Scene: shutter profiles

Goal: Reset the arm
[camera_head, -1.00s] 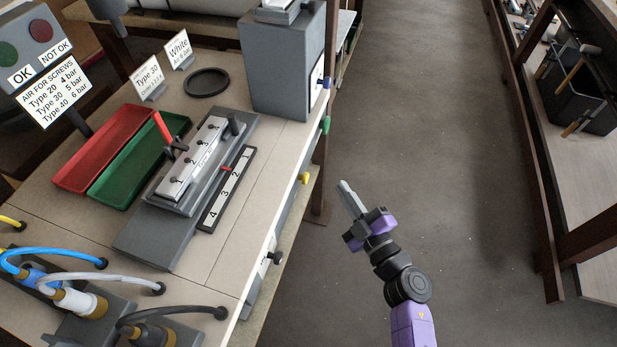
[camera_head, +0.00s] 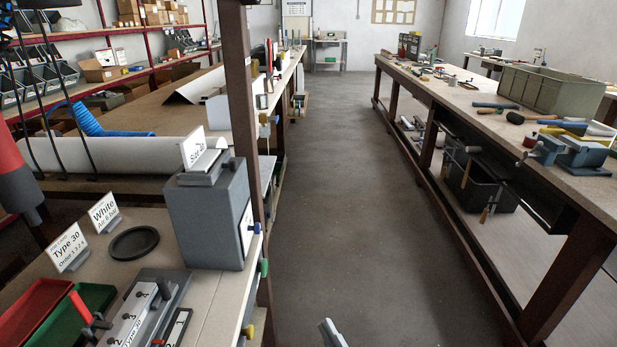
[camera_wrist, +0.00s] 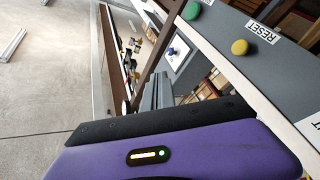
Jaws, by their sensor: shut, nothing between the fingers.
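My gripper (camera_head: 331,333) shows only as a pale fingertip at the bottom edge of the head view, over the floor beside the left bench. Its fingers are shut with nothing between them. In the wrist view, its purple and black body fills the lower part, and the grey fingers (camera_wrist: 157,92) point up the picture. The rest of my arm is out of the head view.
The left bench (camera_head: 222,300) carries a grey box (camera_head: 207,215), a black ring (camera_head: 134,243), red and green trays and a shutter fixture. The wrist view shows a yellow button (camera_wrist: 240,47) by a RESET label. The aisle (camera_head: 345,200) is clear.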

